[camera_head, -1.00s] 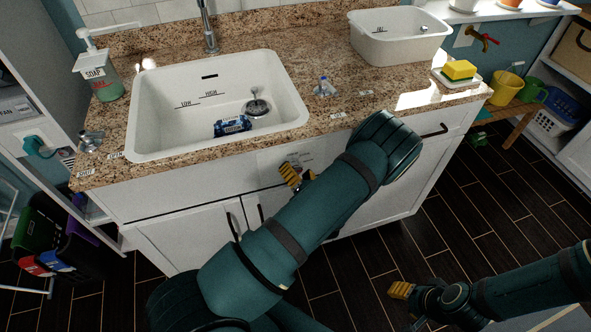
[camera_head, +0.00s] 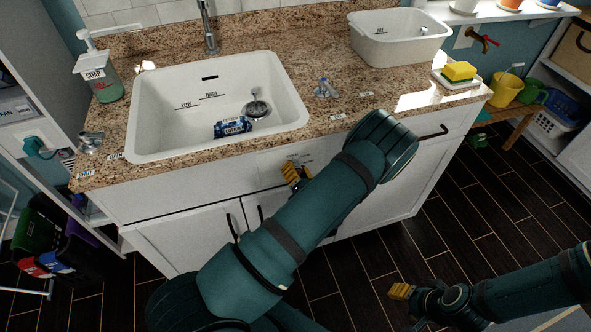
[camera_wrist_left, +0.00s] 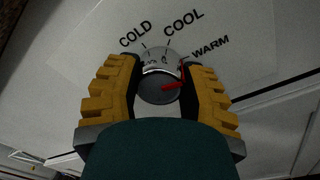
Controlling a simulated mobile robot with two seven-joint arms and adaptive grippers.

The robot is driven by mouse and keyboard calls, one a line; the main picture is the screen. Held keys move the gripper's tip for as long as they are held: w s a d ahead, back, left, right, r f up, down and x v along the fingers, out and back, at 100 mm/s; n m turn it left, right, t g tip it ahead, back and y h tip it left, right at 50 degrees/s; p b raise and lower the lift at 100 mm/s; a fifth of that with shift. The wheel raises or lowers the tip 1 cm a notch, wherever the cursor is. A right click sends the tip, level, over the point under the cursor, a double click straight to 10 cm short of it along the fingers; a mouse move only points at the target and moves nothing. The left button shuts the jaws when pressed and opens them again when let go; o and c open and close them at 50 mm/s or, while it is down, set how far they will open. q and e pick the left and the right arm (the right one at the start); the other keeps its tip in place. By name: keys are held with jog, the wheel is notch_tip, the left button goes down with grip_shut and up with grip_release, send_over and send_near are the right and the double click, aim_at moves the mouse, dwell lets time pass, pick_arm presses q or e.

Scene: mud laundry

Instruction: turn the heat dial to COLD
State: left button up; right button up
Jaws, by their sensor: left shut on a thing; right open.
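The heat dial (camera_wrist_left: 160,87) is a round grey knob with a red pointer, on a pale panel marked COLD, COOL and WARM in the left wrist view. The red pointer leans to the right, toward the WARM side, away from COLD. My left gripper (camera_wrist_left: 160,80) is shut on the dial, with one yellow finger on each side of it. In the head view my left gripper (camera_head: 293,173) is at the cabinet front below the sink, and my arm hides most of the dial area. My right gripper (camera_head: 402,291) is open and empty, low over the floor at the right.
A white sink (camera_head: 218,105) with a blue packet (camera_head: 232,126) in it is set in the granite counter (camera_head: 330,110). A white basin (camera_head: 398,38) and a yellow sponge (camera_head: 458,71) are at the right. Cabinet doors (camera_head: 190,238) lie below. The dark floor (camera_head: 455,215) at right is open.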

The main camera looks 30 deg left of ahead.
pick_arm(q)
jog(key=shift+r+n, duration=0.1)
jog(key=shift+n, duration=0.2)
jog(key=n+p, duration=0.1)
jog(key=n, duration=0.2)
jog(key=shift+n, duration=0.4)
jog(key=n, duration=0.5)
jog(key=shift+h, duration=0.3)
jog(key=n, duration=0.4)
jog(key=shift+n, duration=0.4)
jog(key=n, duration=0.4)
jog(key=shift+a+n+t, duration=0.1)
jog(key=shift+n+t, duration=0.2)
jog(key=shift+n, duration=0.1)
jog(key=shift+r+b, duration=0.1)
jog(key=shift+b, duration=0.2)
jog(key=o, duration=1.2)
jog(key=shift+s, duration=0.1)
